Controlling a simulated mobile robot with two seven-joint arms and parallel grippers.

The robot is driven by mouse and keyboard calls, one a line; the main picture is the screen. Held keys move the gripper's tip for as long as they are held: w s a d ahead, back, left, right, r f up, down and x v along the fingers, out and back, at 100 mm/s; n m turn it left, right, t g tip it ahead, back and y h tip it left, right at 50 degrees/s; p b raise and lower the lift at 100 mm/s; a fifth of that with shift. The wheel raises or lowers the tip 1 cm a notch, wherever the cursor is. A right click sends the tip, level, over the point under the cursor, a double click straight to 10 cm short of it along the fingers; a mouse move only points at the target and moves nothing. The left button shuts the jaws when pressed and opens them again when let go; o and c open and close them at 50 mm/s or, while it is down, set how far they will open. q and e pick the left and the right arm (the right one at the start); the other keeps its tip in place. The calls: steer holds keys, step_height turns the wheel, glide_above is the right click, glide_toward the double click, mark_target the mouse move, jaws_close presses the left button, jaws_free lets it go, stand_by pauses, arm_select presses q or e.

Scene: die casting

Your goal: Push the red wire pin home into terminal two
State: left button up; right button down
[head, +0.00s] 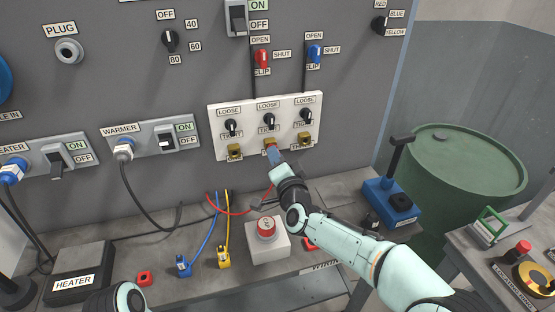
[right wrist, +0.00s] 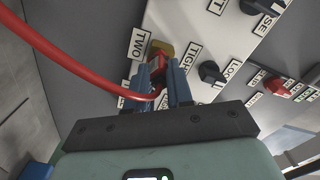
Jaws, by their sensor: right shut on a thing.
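A white terminal board (head: 213,128) on the grey panel carries three yellow terminals under black knobs. My right gripper (head: 272,152) is at the middle terminal (head: 270,143), its fingertips close in front of it. In the right wrist view its blue fingers (right wrist: 163,80) are shut on the red wire pin (right wrist: 157,54), mostly hidden between them. The pin's red end is at the yellow terminal (right wrist: 165,48) beside the TWO label (right wrist: 138,44); I cannot tell how deep it sits. The red wire (head: 238,213) trails from the gripper. My left gripper is out of view.
A blue plug (head: 183,265) and a yellow plug (head: 222,257) stand on the bench with wires rising behind. A white box with a red button (head: 267,229) is below my right forearm. A blue device (head: 388,201) and a green drum (head: 450,165) are at right.

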steer(key=c, duration=0.9)
jaws_free()
steer(key=shift+s+d, duration=0.1)
steer(key=shift+s, duration=0.05)
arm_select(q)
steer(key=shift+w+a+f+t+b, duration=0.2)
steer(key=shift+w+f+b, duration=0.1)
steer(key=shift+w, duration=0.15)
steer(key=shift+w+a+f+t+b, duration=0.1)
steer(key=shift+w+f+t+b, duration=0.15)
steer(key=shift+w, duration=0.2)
arm_select(e)
steer(key=v, duration=1.3)
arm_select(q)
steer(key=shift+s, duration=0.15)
